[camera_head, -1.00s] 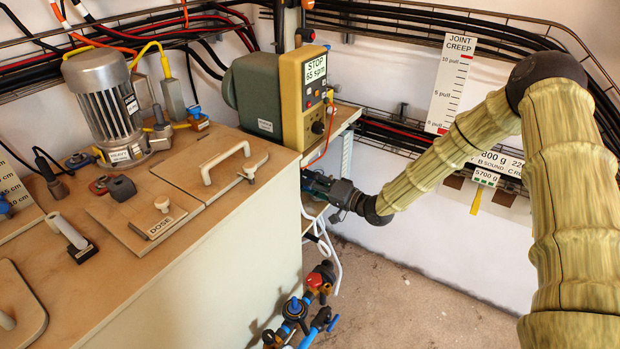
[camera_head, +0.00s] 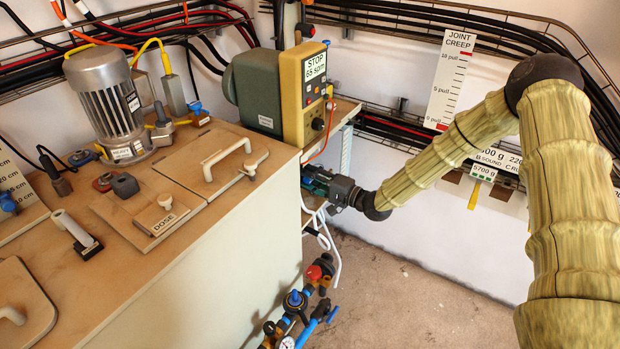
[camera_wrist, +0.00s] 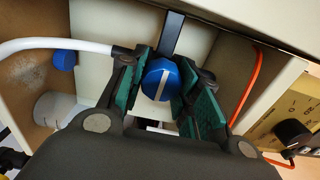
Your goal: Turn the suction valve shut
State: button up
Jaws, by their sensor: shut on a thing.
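In the wrist view, the blue round valve knob (camera_wrist: 157,80) has a white stripe that runs nearly upright, with a slight tilt. It sits below a dark bar inside a pale cabinet opening. My gripper (camera_wrist: 164,76) has its teal-padded fingers on both sides of the knob and is shut on it. In the head view, my gripper (camera_head: 309,178) reaches in at the cabinet's right side, below the yellow pump box (camera_head: 312,92). I cannot read a label on the valve.
A white hose (camera_wrist: 70,45) runs close to my left finger, and an orange cable (camera_wrist: 247,88) hangs at the right. Another blue knob (camera_wrist: 64,61) is at the left. Pipes with a red knob (camera_head: 314,272) stand low by the cabinet. The floor (camera_head: 420,290) at right is clear.

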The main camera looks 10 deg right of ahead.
jog(key=shift+d, duration=0.1)
jog(key=o, duration=1)
jog(key=shift+o, duration=0.2)
jog(key=shift+s, duration=0.1)
jog(key=v, duration=1.1)
jog(key=shift+s+d, duration=0.25)
jog(key=shift+d, duration=0.05)
